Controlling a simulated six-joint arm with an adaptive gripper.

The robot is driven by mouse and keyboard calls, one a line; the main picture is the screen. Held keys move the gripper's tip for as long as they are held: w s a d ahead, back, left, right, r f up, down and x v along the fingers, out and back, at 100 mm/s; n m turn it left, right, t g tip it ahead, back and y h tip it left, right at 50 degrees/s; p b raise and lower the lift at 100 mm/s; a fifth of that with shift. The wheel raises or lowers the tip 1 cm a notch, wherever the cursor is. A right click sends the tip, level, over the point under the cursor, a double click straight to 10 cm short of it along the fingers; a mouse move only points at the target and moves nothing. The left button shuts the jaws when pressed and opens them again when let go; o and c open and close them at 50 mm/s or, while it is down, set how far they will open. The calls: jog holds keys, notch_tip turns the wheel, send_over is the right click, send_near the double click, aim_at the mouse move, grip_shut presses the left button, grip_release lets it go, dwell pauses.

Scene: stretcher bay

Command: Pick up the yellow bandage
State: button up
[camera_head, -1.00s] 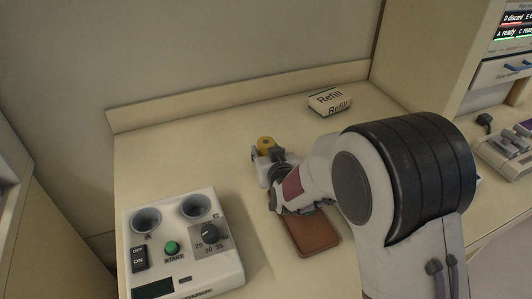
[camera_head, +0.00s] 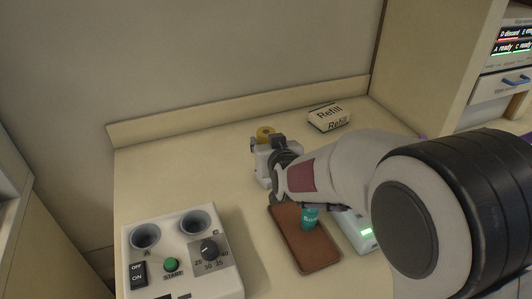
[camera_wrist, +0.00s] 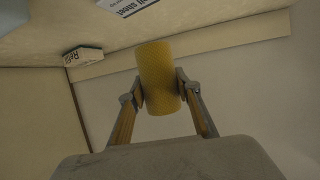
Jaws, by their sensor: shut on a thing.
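The yellow bandage (camera_wrist: 158,78) is a textured yellow roll. In the wrist view it sits between the two fingers of my gripper (camera_wrist: 160,88), one finger pressed on each side. My gripper is shut on it. In the head view the top of the yellow bandage (camera_head: 265,134) shows just beyond my gripper (camera_head: 264,145), over the back middle of the counter. My gripper hides its lower part there, so I cannot tell from that view how far it is above the counter.
A white Refill box (camera_head: 328,117) lies at the back right. A control box with two cups (camera_head: 183,250) stands front left. A brown pad (camera_head: 296,222) bears a teal roll (camera_head: 310,218). A device with a green display (camera_head: 362,232) is partly behind my arm. The back left counter is clear.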

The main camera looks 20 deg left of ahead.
jog(key=shift+r, duration=0.8)
jog(key=w, duration=0.4)
jog(key=shift+w+r, duration=0.1)
dwell(0.4)
jog(key=shift+f, duration=3.15)
jog(key=shift+f, duration=1.85)
jog(key=shift+f, duration=0.1)
